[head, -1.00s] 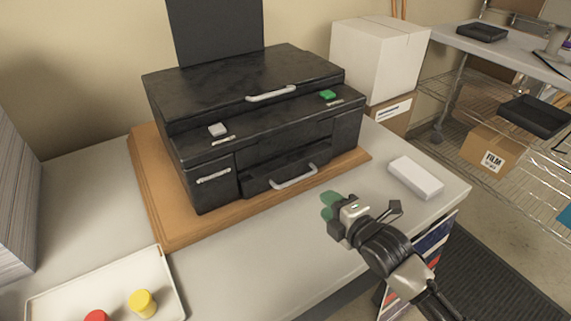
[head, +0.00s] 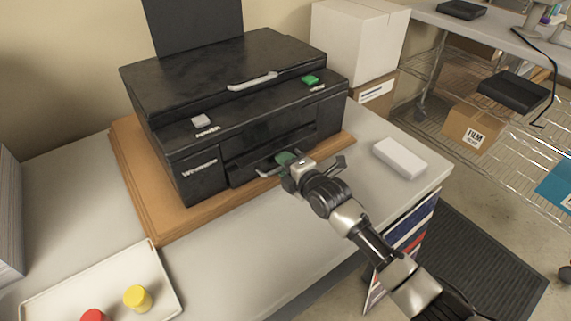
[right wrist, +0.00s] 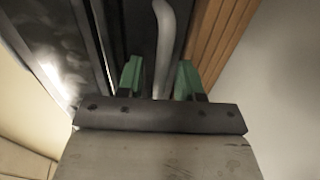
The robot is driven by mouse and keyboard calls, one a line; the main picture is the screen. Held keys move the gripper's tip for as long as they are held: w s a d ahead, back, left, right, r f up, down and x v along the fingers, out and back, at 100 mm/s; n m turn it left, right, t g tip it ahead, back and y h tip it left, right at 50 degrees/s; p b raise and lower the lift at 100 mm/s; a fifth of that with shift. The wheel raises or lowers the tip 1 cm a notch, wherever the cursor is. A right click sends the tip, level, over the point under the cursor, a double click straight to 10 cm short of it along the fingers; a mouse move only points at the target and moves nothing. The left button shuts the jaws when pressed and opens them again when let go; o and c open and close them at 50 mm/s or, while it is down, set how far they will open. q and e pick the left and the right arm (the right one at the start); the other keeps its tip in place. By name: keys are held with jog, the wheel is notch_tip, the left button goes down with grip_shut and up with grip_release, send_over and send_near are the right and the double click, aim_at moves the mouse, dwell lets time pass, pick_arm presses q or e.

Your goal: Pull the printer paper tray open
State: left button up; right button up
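The black printer (head: 240,110) stands on a wooden board on the table. Its paper tray (head: 245,168) is the low front part, with a curved silver handle (head: 268,171). My right gripper (head: 287,158) is at the tray handle, hiding part of it. In the right wrist view the handle (right wrist: 164,45) runs between the two green fingertips (right wrist: 160,80). The fingers are apart, with a gap visible on each side of the handle. I cannot tell whether the tray has moved out at all. My left gripper is not in view.
A white box (head: 400,158) lies on the table right of my right arm. A cream tray (head: 60,292) with a yellow cap (head: 137,298) and a red cap (head: 94,315) is at the front left. The table front (head: 230,250) is clear.

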jog(key=shift+w, duration=0.1)
grip_shut()
dwell(0.3)
